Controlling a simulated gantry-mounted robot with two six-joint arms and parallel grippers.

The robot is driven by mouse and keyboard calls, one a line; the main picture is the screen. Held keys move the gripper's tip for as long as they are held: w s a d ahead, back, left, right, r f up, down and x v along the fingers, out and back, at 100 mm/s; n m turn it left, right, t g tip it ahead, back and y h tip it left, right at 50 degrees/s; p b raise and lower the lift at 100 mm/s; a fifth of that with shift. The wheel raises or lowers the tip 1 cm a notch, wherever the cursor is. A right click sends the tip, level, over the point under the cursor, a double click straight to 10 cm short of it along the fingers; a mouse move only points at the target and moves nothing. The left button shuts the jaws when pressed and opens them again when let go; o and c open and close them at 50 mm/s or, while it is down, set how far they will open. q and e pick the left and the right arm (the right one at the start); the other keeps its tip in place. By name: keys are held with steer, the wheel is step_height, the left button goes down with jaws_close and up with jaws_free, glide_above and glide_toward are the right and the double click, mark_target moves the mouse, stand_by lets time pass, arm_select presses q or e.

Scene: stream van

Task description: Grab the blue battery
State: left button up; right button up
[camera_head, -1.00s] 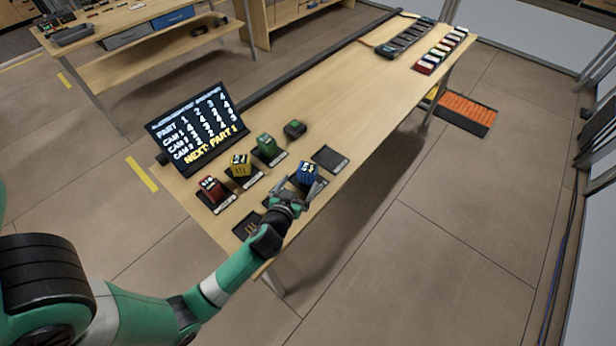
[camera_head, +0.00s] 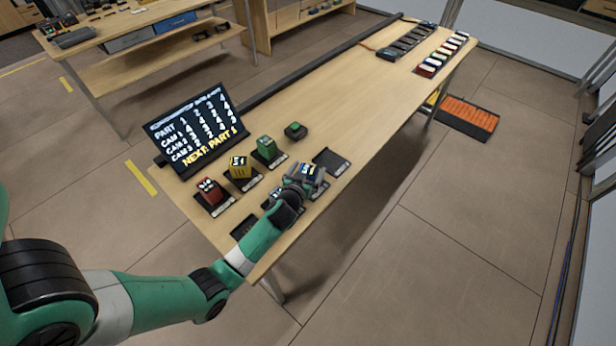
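The blue battery (camera_head: 309,169) is a small block with a label on top, near the front part of the long wooden table. My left gripper (camera_head: 306,178) is right at it, with fingers that seem to lie on both sides of the block. The gripper hides much of the battery, so I cannot tell whether the fingers touch or squeeze it. My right gripper is not in view.
Red (camera_head: 209,191), yellow (camera_head: 239,168) and green (camera_head: 265,146) blocks stand on dark pads to the left. A screen (camera_head: 196,127) stands behind them. An empty dark pad (camera_head: 331,162) lies right of the battery. The table's middle is clear.

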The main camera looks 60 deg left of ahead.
mark_target(308, 170)
arm_select(q)
jaws_close()
stand_by(0.3)
steer(key=shift+r, duration=0.2)
steer(key=shift+r, duration=0.25)
step_height(308, 170, up, 2)
steer(key=shift+r+p, duration=0.25)
steer(key=shift+p, duration=0.7)
steer(key=s+d+r+p, duration=0.4)
steer(key=s+d+r, duration=0.5)
steer(key=d, duration=0.1)
steer(key=shift+s+d+r+p, duration=0.15)
steer(key=shift+s+r+p, duration=0.15)
steer(key=shift+r, duration=0.05)
